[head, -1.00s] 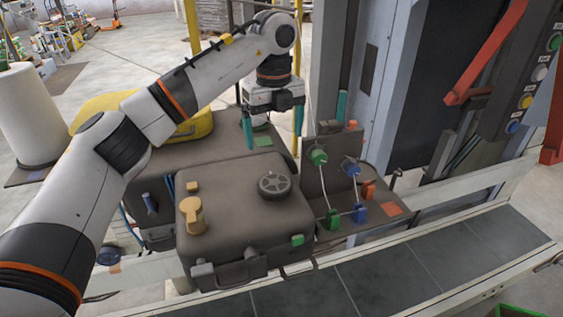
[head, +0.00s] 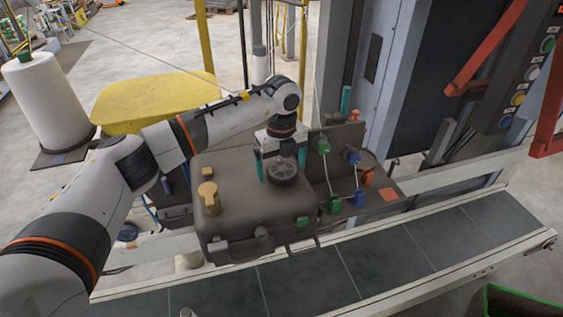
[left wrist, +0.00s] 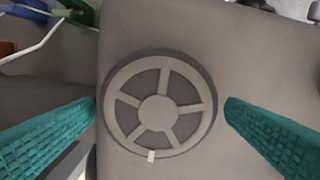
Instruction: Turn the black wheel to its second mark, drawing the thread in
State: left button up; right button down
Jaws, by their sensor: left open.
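The black wheel (head: 283,172) lies flat on top of the dark grey-brown machine head (head: 245,215). In the left wrist view the wheel (left wrist: 158,108) is spoked, with a small white mark (left wrist: 151,156) at the rim's lower edge. My left gripper (head: 281,172) is open above the wheel. Its teal fingers stand on either side of the rim, apart from it. White thread (head: 331,165) runs by the green knobs on the plate to the right; it also shows in the left wrist view (left wrist: 32,46). A second mark cannot be made out. My right gripper is not in view.
A tan knob (head: 209,198) stands left of the wheel. Green, blue and red guides (head: 352,157) stand close on the right. A conveyor (head: 300,283) runs along the front. A yellow cover (head: 150,103) and a white spool (head: 45,103) are behind left.

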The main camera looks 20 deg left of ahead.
pick_arm(q)
jog(key=shift+w, duration=0.1)
jog(key=shift+c, duration=1.4)
jog(key=c, duration=0.7)
jog(key=shift+w+f+m+b, duration=0.1)
jog(key=shift+f+m+b, duration=0.1)
jog(key=shift+m+b, duration=0.65)
jog(key=m+b, duration=0.4)
jog(key=shift+d+b, duration=0.15)
jog(key=shift+b, duration=0.25)
jog(key=m+b, duration=0.3)
jog(key=m, duration=0.1)
jog(key=shift+d+r, duration=0.1)
jog(key=m+b, duration=0.1)
jog(key=m, duration=0.2)
jog(key=shift+b, duration=0.3)
jog(key=m+b, duration=0.1)
jog(key=m, duration=0.2)
jog(key=shift+d+r+m, duration=0.1)
jog(key=shift+m, duration=0.25)
jog(key=m+b, duration=0.1)
jog(key=m, duration=0.2)
jog(key=shift+m, duration=0.3)
jog(key=shift+r+m+b, duration=0.1)
jog(key=shift+m+b, duration=0.2)
jog(key=shift+m, duration=1.5)
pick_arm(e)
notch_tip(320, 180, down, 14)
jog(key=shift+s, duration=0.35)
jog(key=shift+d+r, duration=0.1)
